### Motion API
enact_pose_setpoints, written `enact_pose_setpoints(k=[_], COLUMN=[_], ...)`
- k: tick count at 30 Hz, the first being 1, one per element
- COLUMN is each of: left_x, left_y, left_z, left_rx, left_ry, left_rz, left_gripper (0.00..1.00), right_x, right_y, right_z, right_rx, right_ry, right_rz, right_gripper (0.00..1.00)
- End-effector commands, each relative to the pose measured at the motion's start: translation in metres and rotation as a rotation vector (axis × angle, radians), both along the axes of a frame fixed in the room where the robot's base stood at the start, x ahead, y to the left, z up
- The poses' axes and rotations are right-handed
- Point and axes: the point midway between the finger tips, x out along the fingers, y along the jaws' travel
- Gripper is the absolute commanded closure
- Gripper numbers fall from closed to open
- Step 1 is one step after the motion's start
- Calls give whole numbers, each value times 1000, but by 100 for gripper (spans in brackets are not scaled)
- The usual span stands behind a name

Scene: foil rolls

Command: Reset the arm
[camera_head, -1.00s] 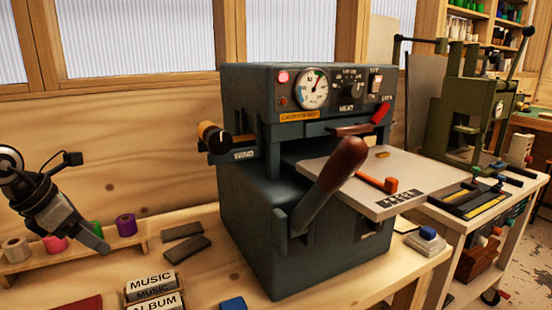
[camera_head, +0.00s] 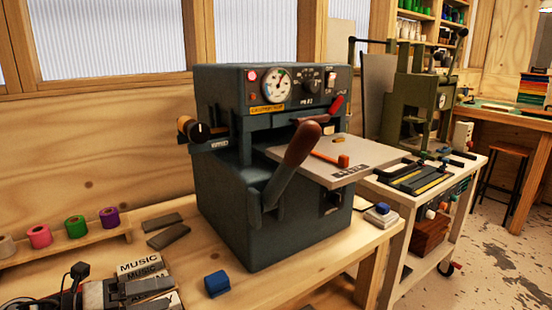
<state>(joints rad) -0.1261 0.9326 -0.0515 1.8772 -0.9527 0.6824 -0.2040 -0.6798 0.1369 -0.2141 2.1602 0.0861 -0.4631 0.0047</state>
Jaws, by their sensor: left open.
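My left gripper (camera_head: 146,291) is low in the left corner, partly cut off by the bottom edge. It is open, and I see nothing held in it. It overlaps the lower part of the small MUSIC and ALBUM signs (camera_head: 138,265) in the picture; I cannot tell whether it touches them. The foil rolls stand on a wooden rack at the left: a pink roll (camera_head: 40,236), a green roll (camera_head: 75,227), a purple roll (camera_head: 109,217) and a pale roll (camera_head: 6,246). My right gripper is not in view.
A dark stamping press (camera_head: 225,190) with a brown-handled lever (camera_head: 301,143) fills the middle of the bench. Two dark bars (camera_head: 163,228) and a blue block (camera_head: 217,283) lie near it. A cart (camera_head: 440,205) and a green press (camera_head: 415,105) stand at right.

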Motion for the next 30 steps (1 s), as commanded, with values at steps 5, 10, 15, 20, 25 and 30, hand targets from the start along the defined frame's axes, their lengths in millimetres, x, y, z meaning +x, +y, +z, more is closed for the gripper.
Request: enact_pose_setpoints(k=[5, 10, 15, 20, 25, 30], left_x=[-25, -83, -126, -138, -138, -138], left_y=[-38, -66, -99, -110, -110, -109], left_z=[-52, -134, -168, -175, -175, -175], left_rx=[-853, -1355, -1535, -1572, -1571, -1569], left_ry=[482, 1042, 1361, 1451, 1451, 1448], left_rz=[493, 935, 1124, 1170, 1170, 1170], left_gripper=[24, 24, 24, 24, 24, 24], right_x=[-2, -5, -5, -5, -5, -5], right_y=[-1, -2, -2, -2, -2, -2], right_z=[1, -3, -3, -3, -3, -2], right_rx=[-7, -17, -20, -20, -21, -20], right_ry=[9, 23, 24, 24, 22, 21], right_rz=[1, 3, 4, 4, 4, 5], right_gripper=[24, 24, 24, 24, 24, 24])
